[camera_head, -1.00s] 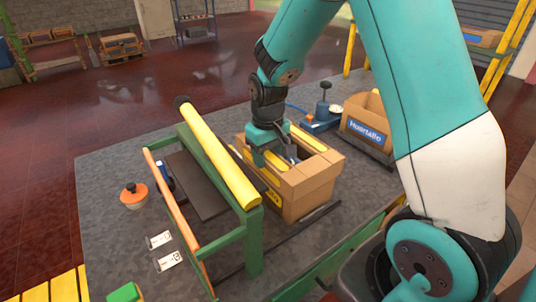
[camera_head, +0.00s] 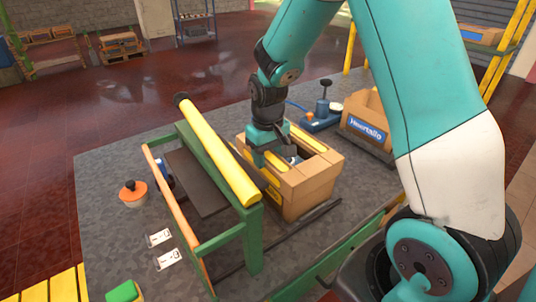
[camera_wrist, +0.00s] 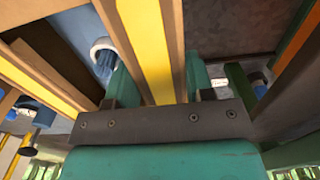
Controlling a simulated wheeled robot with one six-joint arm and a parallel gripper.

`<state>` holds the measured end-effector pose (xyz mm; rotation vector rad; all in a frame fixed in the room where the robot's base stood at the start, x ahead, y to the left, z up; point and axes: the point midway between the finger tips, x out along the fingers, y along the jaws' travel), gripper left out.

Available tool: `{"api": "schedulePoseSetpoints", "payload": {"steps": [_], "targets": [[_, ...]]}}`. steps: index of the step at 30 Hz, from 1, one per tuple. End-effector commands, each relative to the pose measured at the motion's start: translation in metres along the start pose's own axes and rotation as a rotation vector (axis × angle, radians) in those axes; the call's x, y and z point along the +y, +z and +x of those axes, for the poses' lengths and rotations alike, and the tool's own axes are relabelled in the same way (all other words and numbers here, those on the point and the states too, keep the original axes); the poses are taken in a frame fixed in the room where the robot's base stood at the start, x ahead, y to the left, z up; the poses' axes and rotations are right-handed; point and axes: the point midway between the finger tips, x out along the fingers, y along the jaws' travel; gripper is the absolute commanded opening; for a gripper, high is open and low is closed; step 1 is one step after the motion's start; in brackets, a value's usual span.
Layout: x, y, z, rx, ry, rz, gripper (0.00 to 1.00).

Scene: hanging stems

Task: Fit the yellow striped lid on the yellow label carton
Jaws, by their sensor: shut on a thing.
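The yellow label carton (camera_head: 308,190) stands on the grey table in the head view, its top partly uncovered. My gripper (camera_head: 262,158) points down over its left side. In the wrist view my gripper (camera_wrist: 160,88) is shut on a cardboard strip with a yellow stripe, apparently part of the yellow striped lid (camera_wrist: 148,45). A second yellow-striped strip (camera_wrist: 35,78) runs at the left of the wrist view. A blue thing with a pale rim (camera_wrist: 103,52) shows between the strips. My gripper hides part of the lid, so I cannot tell whether it touches the carton rim.
A green frame with a yellow roller (camera_head: 220,155) stands close left of the carton. An open carton marked Huertalto (camera_head: 367,128) and a blue device (camera_head: 322,118) are behind it. An orange-topped pot (camera_head: 133,193) and white cards (camera_head: 166,250) lie at left.

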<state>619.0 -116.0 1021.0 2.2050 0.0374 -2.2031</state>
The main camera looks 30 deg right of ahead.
Motion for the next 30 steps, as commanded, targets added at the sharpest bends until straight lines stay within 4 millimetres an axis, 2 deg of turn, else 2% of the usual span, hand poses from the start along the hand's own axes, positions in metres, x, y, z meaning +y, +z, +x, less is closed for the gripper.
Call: {"api": "schedulePoseSetpoints", "payload": {"steps": [11,12,15,21,24,30], "targets": [[0.0,0.0,0.0018,0.0,0.0,0.0,0.31],[0.0,0.0,0.0017,0.0,0.0,0.0,0.57],[0.0,0.0,0.0017,0.0,0.0,0.0,0.78],[0.0,0.0001,0.0018,0.0,0.0,0.0,0.8],[0.0,0.0001,0.0018,0.0,0.0,0.0,0.99],[0.0004,0.0,0.0018,0.0,0.001,0.001,0.99]]}}
